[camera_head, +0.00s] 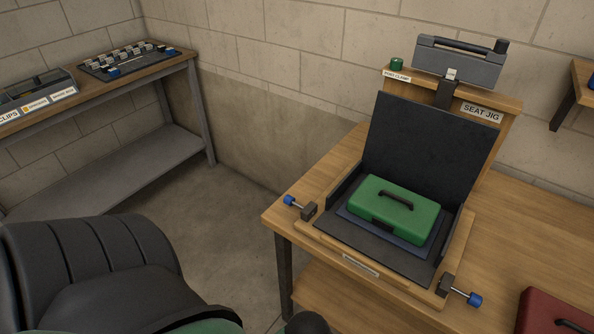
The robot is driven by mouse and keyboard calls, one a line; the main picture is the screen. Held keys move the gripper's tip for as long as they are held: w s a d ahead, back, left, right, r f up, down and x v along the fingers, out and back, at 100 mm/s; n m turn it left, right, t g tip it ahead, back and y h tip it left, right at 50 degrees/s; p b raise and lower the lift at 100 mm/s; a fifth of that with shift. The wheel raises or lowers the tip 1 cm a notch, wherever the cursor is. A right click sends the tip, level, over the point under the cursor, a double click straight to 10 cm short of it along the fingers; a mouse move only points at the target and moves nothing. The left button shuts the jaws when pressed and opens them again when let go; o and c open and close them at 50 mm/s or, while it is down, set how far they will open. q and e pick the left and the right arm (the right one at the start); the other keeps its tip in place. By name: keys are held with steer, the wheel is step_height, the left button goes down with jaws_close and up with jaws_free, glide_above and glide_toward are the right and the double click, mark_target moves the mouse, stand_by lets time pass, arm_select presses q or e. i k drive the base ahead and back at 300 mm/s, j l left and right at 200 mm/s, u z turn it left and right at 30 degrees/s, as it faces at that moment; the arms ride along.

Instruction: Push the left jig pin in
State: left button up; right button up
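The left jig pin is a short metal rod with a blue knob (289,200), at the left side of the seat jig. Its rod runs into a small dark block (309,211), and a length of rod shows between knob and block. The right jig pin, with a blue knob (474,299), sticks out of another dark block (446,286) at the jig's right front. The jig's dark base plate (375,258) holds a green case (396,208) with a black handle, on a dark blue pad. A black back panel (428,140) stands behind it. Neither gripper is in view.
The jig stands on a wooden bench (520,230), with a grey clamp head (458,62) raised behind it. A red case (552,314) lies at the bench's right front. A dark ribbed seat-like shape (90,260) fills the lower left. Bare floor (225,225) lies between.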

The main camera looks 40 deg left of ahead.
mark_target(288, 199)
steer(key=j, duration=0.5)
steer(key=k+j+z, duration=0.15)
steer(key=j, duration=0.85)
steer(key=k+j+z, duration=0.1)
steer(key=j, duration=0.4)
steer(key=k+j+z, duration=0.1)
steer(key=j, duration=0.4)
steer(key=k, duration=0.05)
